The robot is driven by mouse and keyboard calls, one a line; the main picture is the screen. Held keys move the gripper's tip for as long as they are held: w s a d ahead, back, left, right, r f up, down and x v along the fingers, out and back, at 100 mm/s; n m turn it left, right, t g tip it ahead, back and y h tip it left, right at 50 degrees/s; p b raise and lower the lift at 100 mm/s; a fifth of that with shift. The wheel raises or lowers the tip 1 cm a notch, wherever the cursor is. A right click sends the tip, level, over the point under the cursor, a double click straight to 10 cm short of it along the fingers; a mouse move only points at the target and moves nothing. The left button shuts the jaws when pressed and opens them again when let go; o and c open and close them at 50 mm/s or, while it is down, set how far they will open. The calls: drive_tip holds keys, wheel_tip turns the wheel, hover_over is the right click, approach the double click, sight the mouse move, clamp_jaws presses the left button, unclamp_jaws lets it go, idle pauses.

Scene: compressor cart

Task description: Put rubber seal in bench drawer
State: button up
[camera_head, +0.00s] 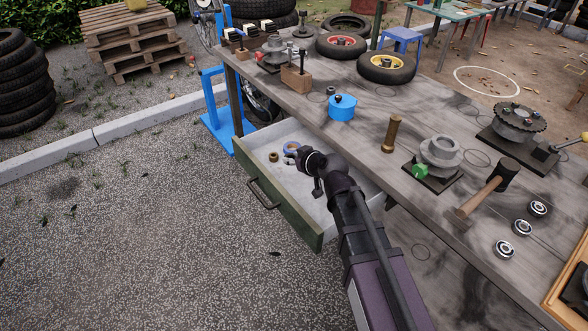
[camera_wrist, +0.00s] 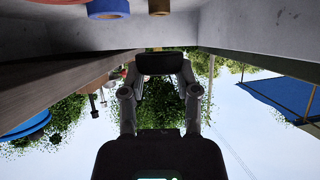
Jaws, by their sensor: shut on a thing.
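The bench drawer (camera_head: 281,211) is pulled open beneath the workbench, with a green front and a light grey inside. My gripper (camera_head: 293,160) is over the drawer's inside. In the wrist view my gripper (camera_wrist: 158,75) has its fingers closed on a dark, rounded piece, which looks like the rubber seal (camera_wrist: 158,62) seen edge-on. My gripper mostly hides it in the head view. A blue ring (camera_head: 291,147) and a small brass bushing (camera_head: 273,157) lie in the drawer. The wrist view also shows the blue ring (camera_wrist: 108,8) and the bushing (camera_wrist: 159,7) at its top edge.
The workbench (camera_head: 440,235) stands along the drawer's right side. It carries a blue cylinder (camera_head: 342,107), a brass post (camera_head: 391,135), a hammer (camera_head: 487,188), bearings and wheels. A blue stand (camera_head: 215,112) is at the drawer's far end. The ground left of the drawer is clear.

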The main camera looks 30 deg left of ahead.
drive_tip(key=shift+f+b, duration=1.9)
drive_tip(key=shift+b, duration=0.05)
drive_tip(key=shift+f, duration=0.1)
